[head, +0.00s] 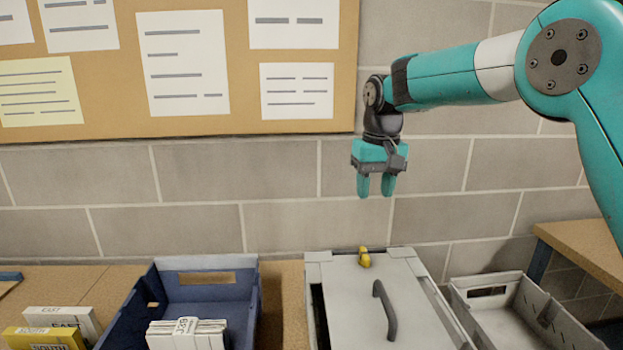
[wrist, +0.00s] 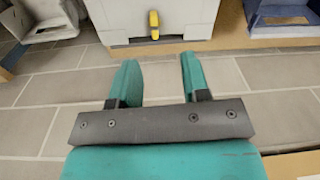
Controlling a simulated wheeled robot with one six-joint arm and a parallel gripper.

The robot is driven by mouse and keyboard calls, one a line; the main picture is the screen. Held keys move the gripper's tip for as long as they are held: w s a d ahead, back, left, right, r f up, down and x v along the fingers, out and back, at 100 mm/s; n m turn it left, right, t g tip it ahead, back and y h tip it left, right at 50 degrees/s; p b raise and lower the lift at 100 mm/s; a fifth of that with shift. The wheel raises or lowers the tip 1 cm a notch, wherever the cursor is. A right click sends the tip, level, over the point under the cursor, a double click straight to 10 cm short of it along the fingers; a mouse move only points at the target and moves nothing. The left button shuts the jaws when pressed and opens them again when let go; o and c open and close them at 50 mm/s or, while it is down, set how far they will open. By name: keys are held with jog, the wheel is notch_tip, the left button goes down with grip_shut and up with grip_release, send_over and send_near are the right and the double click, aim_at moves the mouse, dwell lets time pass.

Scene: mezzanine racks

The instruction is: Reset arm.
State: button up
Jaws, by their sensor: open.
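My gripper (head: 376,188) hangs in the air, pointing down, above the bench and in front of the grey block wall in the head view. Its two teal fingers are apart with nothing between them. In the wrist view my gripper (wrist: 158,72) also shows open and empty, with the wall behind the fingers. My teal arm reaches in from the right of the head view. No object touches the gripper.
Below the gripper stands a grey box (head: 415,305) with a dark handle (head: 384,310) and a yellow latch (head: 364,257). A blue bin (head: 205,290) holding a white banded bundle (head: 187,334) is left, an open grey bin (head: 520,305) right. Labelled EAST (head: 62,320) and SOUTH (head: 45,338) packs lie far left.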

jog(key=s+a+f+n+y, duration=0.1)
jog(key=s+n+y, duration=0.1)
jog(key=s, duration=1.5)
jog(key=s+a+f+n+y, duration=0.1)
jog(key=s+a+n, duration=0.1)
jog(key=s, duration=1.5)
jog(key=shift+s+f+n+y, duration=0.3)
jog(key=shift+s+n+y, duration=0.1)
jog(key=shift+n, duration=0.5)
